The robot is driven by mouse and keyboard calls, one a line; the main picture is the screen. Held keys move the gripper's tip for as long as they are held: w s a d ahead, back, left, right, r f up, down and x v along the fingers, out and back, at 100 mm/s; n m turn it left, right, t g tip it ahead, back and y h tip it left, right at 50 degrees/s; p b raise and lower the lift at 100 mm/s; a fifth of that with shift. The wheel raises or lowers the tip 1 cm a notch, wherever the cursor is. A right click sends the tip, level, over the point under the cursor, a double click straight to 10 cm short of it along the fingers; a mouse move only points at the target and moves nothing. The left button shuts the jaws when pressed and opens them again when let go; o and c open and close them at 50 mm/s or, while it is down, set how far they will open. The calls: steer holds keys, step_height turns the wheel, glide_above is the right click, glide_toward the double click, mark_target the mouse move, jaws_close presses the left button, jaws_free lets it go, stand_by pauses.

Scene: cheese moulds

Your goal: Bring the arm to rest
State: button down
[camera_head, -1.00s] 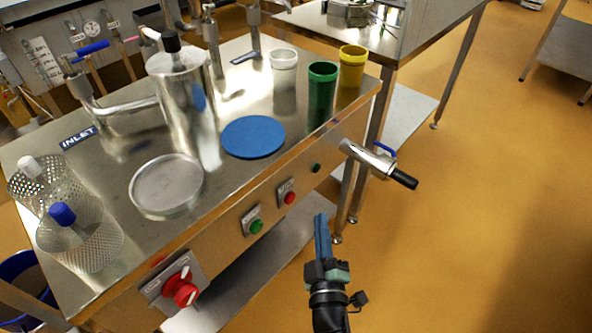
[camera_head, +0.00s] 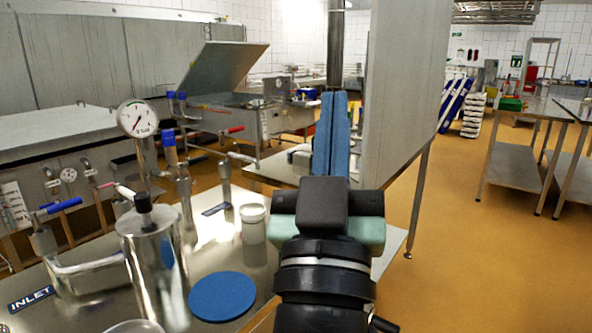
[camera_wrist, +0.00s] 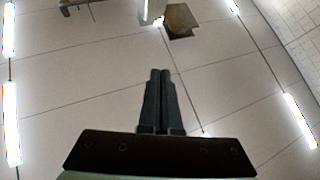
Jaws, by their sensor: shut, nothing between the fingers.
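My gripper (camera_head: 331,98) is raised in front of the head camera, its blue fingers pointing up and close together. It is shut and holds nothing. In the wrist view my gripper (camera_wrist: 160,74) points toward the ceiling (camera_wrist: 90,95), with its dark fingers side by side. My arm hides the right part of the steel worktable (camera_head: 90,300) in the head view.
On the worktable are a blue disc (camera_head: 222,296), a white cup (camera_head: 253,223) and a steel cylinder (camera_head: 155,262). A pressure gauge (camera_head: 138,118) rises behind them. A grey panel (camera_head: 398,130) stands right of my gripper. Open floor (camera_head: 480,270) lies to the right.

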steer(key=s+a+r+t+y+p, duration=0.2)
steer(key=s+a+r+y, duration=0.2)
steer(key=s+r, duration=0.6)
step_height(320, 180, up, 23)
steer(key=w+p, duration=0.1)
steer(key=p, duration=2.2)
steer(key=shift+w+d, duration=0.15)
steer(key=shift+d, duration=0.1)
